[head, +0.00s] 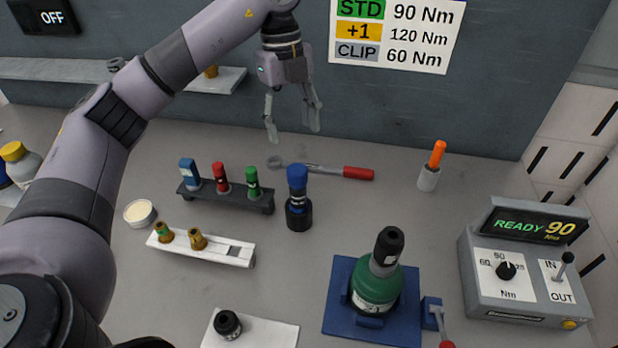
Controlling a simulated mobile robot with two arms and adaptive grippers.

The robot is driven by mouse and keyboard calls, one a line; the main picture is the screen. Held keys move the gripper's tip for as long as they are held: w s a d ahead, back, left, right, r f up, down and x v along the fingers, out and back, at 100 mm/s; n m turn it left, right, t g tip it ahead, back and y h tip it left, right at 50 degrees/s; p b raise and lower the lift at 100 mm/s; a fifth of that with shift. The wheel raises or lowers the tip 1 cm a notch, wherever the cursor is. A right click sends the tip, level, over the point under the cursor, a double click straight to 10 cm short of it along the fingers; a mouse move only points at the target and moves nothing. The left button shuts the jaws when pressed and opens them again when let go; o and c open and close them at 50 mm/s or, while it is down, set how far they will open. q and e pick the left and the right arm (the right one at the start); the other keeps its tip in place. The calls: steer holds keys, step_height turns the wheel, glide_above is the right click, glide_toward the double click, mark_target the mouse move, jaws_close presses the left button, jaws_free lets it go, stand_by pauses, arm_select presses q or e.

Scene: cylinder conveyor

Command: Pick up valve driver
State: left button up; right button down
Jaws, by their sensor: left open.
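My left gripper (293,128) hangs fingers down near the back wall, open and empty. Its fingers are spread, behind and above the tools in the picture. A blue-topped tool with a black lower part (298,190) stands upright on the table, below the gripper in the picture and apart from it. It may be the valve driver, but no label confirms this. A green cylinder (377,290) with a black and grey top stands in a blue fixture (340,323) at the front. My right gripper is not in view.
A black rack (233,203) holds blue, red and green bottles. A red-handled wrench (330,171) lies behind. An orange-topped marker-like item (433,165) stands right. A white tray (215,250) holds brass fittings. A grey torque box (520,270) reads READY 90.

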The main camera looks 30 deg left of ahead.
mark_target(295, 167)
arm_select(q)
steer(key=f, duration=0.1)
steer(key=f+p, duration=0.1)
steer(key=f, duration=0.1)
steer(key=s+f, duration=0.1)
steer(key=shift+s+d+f, duration=0.1)
steer(key=shift+d+f, duration=0.2)
steer(key=shift+f, duration=0.1)
steer(key=f, duration=0.2)
steer(key=f+p, duration=0.1)
steer(key=f, duration=0.1)
steer(key=f+p, duration=0.1)
steer(key=f, duration=0.1)
steer(key=shift+d, duration=0.4)
steer(key=shift+f, duration=0.3)
steer(key=shift+s+f+p, duration=0.2)
steer(key=shift+f+p, duration=0.3)
steer(key=shift+p, duration=0.05)
step_height(295, 167, down, 4)
steer(key=shift+r+p, duration=0.15)
steer(key=shift+p, duration=0.7)
steer(key=shift+d+f, duration=0.1)
steer(key=shift+f, duration=0.25)
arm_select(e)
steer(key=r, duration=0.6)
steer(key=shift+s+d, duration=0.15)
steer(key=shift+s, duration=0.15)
